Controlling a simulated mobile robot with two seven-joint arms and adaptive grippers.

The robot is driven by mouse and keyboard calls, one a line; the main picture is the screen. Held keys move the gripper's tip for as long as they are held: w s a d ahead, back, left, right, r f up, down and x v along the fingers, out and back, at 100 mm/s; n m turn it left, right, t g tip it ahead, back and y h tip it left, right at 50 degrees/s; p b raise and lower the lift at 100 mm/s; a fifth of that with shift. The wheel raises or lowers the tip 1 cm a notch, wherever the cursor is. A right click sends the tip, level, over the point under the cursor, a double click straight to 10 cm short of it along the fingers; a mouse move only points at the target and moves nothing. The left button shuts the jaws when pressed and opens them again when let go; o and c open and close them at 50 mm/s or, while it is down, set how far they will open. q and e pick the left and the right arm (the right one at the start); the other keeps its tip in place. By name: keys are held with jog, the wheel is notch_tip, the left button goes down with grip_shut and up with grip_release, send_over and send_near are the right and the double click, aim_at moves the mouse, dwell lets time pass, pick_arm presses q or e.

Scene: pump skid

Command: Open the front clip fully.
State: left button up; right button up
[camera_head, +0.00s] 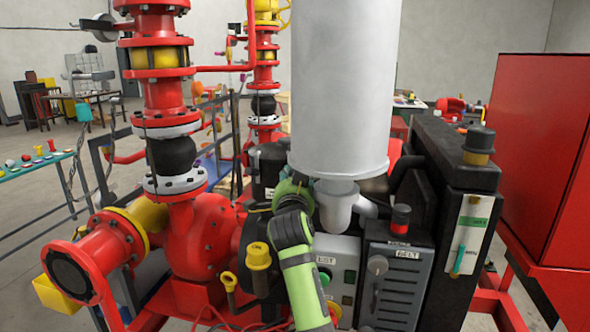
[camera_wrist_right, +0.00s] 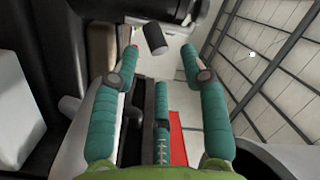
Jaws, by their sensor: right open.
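I cannot clearly pick out the front clip in either view. A large pale grey canister (camera_head: 342,85) stands upright at the centre of the head view, above a grey elbow pipe (camera_head: 337,207). A small dark cylinder (camera_wrist_right: 155,39) shows just beyond the fingertips. My left gripper is not in view.
Red pump pipework (camera_head: 200,235) stands left of my arm. A grey panel marked BELT (camera_head: 398,285) and a black housing (camera_head: 455,190) stand to the right. A red cabinet (camera_head: 540,150) is at far right. A small table (camera_head: 35,165) is at far left.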

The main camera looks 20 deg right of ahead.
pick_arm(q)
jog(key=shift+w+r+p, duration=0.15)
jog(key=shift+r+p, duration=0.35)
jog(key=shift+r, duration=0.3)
pick_arm(e)
jog(key=x, duration=0.3)
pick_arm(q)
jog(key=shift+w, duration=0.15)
pick_arm(e)
grip_shut()
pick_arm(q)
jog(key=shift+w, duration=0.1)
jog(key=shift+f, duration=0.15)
